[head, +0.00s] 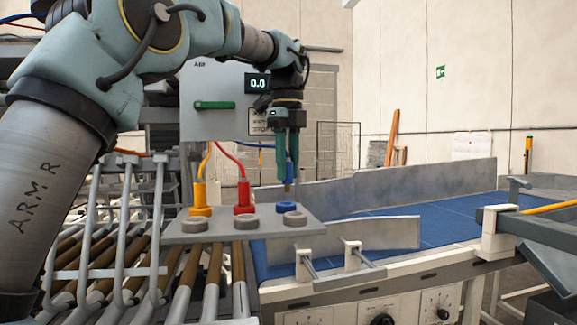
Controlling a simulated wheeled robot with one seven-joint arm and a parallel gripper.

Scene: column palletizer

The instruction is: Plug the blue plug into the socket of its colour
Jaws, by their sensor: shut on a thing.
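The blue plug (289,171) is upright between the green fingers of my gripper (283,165), which is shut on it. Its lower tip points down and shows below the fingers. The blue socket (287,207) is a ring on the right part of the grey plate (262,232). The plug hangs above this socket, apart from it, with a small gap between them. How well the two line up in depth I cannot tell from this one view.
A yellow plug (199,194) and a red plug (243,194) stand on the plate left of the blue socket, with cables rising. Several grey rings (244,221) line the front. A grey box (212,88) stands behind; a blue conveyor (440,222) lies to the right.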

